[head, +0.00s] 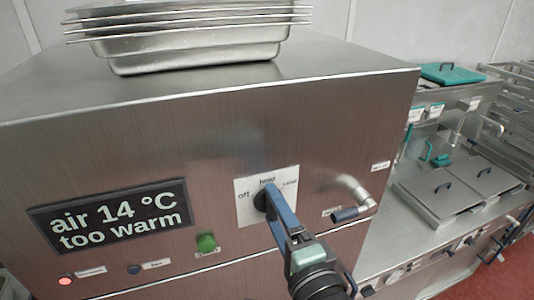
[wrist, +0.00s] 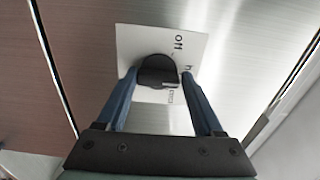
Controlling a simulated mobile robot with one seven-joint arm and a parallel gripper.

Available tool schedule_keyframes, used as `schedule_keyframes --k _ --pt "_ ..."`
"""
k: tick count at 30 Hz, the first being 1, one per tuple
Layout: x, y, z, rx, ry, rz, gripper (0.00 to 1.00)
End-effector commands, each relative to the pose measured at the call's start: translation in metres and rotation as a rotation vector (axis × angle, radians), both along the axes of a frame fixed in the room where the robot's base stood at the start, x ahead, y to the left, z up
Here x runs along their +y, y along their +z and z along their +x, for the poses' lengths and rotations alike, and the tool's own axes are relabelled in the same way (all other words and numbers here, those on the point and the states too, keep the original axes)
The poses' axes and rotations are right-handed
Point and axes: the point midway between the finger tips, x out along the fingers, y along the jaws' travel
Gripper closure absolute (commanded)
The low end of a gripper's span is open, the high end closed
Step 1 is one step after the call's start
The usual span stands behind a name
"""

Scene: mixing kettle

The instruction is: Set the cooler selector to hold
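The cooler selector is a dark round knob (head: 262,200) on a white label plate (head: 249,212) on the front of the steel cabinet. Its labels read "off" at left, a middle word at top that is hard to read, and one at right, partly blurred. My gripper (head: 272,203) is at the knob. In the wrist view the knob (wrist: 157,72) sits between the two blue fingertips of my gripper (wrist: 158,75), one close on each side. I cannot tell whether they press on it. The knob's pointer direction is unclear. The plate (wrist: 140,40) shows behind it.
The cabinet display (head: 110,217) reads "air 14 °C too warm". A red lamp (head: 65,281) is lit and a green button (head: 206,242) is left of the selector. A handle (head: 352,212) sticks out at right. Steel pans (head: 190,40) are stacked on top.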

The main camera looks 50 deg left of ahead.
Motion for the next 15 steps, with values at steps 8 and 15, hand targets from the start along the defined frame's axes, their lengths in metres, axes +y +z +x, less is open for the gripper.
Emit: schedule_keyframes --k 8,15 --pt "0.0 -0.0022 0.0002 -0.01 0.0 -0.003 0.02" --pt "-0.0055 -0.0025 -0.0013 -0.011 -0.002 -0.004 0.02"
